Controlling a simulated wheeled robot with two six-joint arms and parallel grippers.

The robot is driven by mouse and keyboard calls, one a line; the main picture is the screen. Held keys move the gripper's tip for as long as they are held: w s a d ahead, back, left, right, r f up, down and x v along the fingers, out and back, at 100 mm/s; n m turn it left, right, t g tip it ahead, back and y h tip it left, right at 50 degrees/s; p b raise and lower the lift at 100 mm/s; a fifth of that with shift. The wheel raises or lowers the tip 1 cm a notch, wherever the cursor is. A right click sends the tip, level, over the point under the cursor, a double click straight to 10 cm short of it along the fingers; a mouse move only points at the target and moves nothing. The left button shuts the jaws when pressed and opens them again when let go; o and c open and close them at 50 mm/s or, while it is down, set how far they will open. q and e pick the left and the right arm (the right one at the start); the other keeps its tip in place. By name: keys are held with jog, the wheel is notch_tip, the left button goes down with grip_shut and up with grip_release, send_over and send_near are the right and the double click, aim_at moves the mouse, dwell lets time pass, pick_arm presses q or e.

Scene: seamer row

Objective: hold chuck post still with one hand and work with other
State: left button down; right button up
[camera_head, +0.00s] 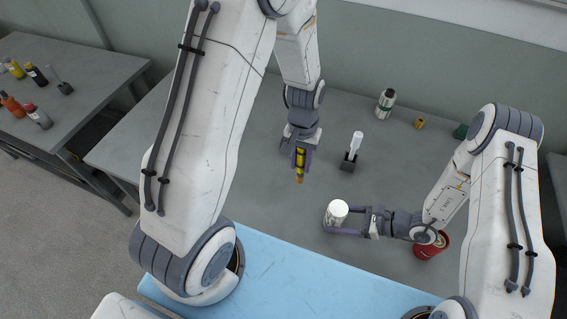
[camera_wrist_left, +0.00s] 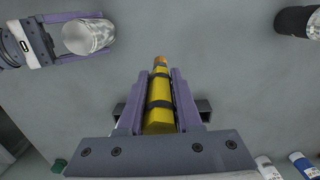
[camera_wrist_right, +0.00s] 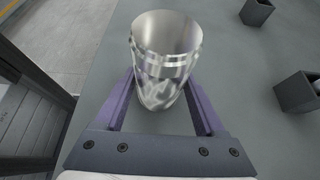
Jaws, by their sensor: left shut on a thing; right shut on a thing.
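The chuck post appears to be the shiny silver cylinder (camera_head: 337,210) standing on the grey table in the head view. My right gripper (camera_head: 345,220) reaches it from the right and is shut on it, one finger on each side. It fills the middle of the right wrist view (camera_wrist_right: 165,55). My left gripper (camera_head: 300,158) is shut on a yellow tool (camera_wrist_left: 159,100) with black bands and an orange-brown tip. The tool points down, left of and behind the post, apart from it.
A white-handled item in a dark block (camera_head: 350,160) stands behind the post. A red can (camera_head: 430,247) stands beside my right arm. Several bottles are on the left table (camera_head: 85,75).

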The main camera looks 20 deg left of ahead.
pick_arm(q)
jog(key=s+d+r+g+h, duration=0.15)
jog(key=s+d+r, duration=0.25)
jog(key=d+r, duration=0.6)
jog(key=w+x, duration=0.1)
jog(key=x, duration=0.6)
jog(key=shift+w+d+f, duration=0.25)
jog(key=shift+d, duration=0.2)
jog(key=shift+f+y, duration=0.25)
jog(key=shift+f, duration=0.4)
